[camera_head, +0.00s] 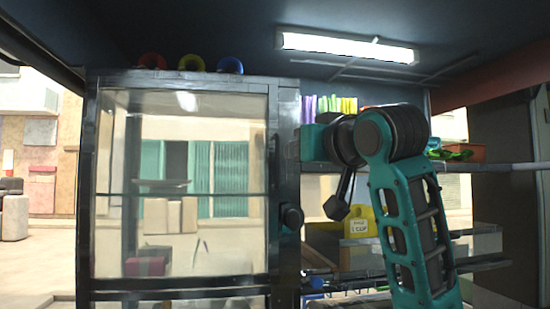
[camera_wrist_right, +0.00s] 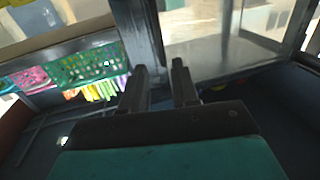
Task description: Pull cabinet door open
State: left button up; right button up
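The cabinet (camera_head: 88,200) stands at the left of the head view, with a dark frame and a glass door (camera_head: 185,240) that looks closed. My right arm (camera_head: 410,220) rises at the right and bends towards the cabinet's right post. In the right wrist view my right gripper (camera_wrist_right: 160,78) has its two fingers apart, with nothing clearly held between them. The cabinet's dark post (camera_wrist_right: 138,35) is just beyond the fingers; contact cannot be told. My left gripper is out of view.
Coloured rolls (camera_head: 191,63) lie on top of the cabinet. To the right are a shelf (camera_head: 465,166) and a yellow container (camera_head: 360,222), partly behind my right arm. A lit lamp (camera_head: 345,47) hangs from the low ceiling. Open ground shows at far left.

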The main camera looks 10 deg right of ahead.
aim_at(278, 157)
jog(key=w, duration=0.3)
jog(key=w+a+p, duration=0.1)
jog(key=w, duration=0.3)
jog(key=w+a+p, duration=0.1)
jog(key=w, duration=0.2)
jog(key=shift+w, duration=0.15)
jog(key=shift+w+a+p, duration=0.1)
jog(key=shift+w+p, duration=0.2)
jog(key=shift+w, duration=0.25)
jog(key=shift+c, duration=0.2)
grip_shut()
